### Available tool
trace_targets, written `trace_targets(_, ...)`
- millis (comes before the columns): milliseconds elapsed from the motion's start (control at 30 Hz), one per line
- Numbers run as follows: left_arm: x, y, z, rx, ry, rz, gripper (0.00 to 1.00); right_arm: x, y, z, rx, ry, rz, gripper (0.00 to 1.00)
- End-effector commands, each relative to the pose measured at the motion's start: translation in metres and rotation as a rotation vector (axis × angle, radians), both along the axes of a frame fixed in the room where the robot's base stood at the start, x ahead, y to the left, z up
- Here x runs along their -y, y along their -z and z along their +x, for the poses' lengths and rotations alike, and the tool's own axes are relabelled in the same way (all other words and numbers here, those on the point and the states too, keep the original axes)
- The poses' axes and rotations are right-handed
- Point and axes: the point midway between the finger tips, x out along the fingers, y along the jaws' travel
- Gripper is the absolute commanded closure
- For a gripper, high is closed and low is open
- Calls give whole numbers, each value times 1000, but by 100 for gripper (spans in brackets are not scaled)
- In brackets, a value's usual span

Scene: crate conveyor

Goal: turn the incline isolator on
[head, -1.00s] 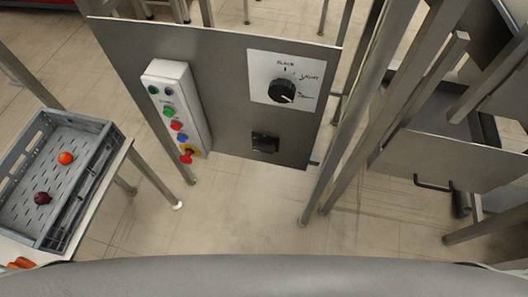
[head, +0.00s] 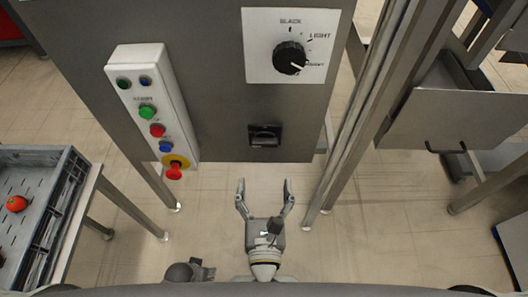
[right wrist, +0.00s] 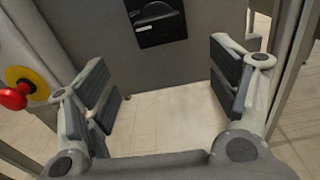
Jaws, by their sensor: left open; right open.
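The isolator, a black square switch with a rotary handle (head: 264,136), is low on the grey panel (head: 215,90). Its handle looks roughly horizontal; its marks are too small to read. It also shows at the top of the right wrist view (right wrist: 157,20). My right gripper (head: 264,186) is open and empty below the isolator in the head view, fingers pointing at the panel, apart from the switch. In the right wrist view its open fingers (right wrist: 168,90) stand either side, below the isolator. My left gripper (head: 203,271) shows only partly at the bottom edge, touching nothing visible.
Left of the isolator is a white button box (head: 150,105) with a red stop button (head: 174,172). A selector dial (head: 290,58) is above. Metal posts (head: 350,130) stand at right. A grey crate (head: 65,205) holding a tomato (head: 16,203) is at left.

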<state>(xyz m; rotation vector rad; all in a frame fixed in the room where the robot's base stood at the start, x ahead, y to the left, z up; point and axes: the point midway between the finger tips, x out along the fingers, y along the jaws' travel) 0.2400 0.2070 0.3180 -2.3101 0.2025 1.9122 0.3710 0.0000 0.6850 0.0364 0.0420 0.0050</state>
Motion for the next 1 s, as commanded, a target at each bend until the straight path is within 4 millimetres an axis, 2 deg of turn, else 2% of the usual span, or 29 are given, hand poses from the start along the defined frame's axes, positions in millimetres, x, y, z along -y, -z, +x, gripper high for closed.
trace_targets(100, 0, -1, 2, 1, 0, 0, 42, 0, -15, 0, 42, 5, -33, 20)
trace_targets(233, 0, -1, 2, 1, 0, 0, 42, 0, -17, 13, 48, 8, -39, 20)
trace_targets(500, 0, 1, 0, -1, 0, 0, 42, -1, -17, 64, 47, 7, -35, 20)
trace_targets(700, 0, 2, -1, -1, 0, 0, 42, 0, -16, 94, 45, 6, -36, 20)
trace_targets(833, 0, 2, -1, -1, 1, 0, 42, 0, -16, 104, 44, 6, -36, 20)
trace_targets(1000, 0, 2, -1, -1, 1, 1, 42, 0, -15, 107, 42, 5, -35, 20)
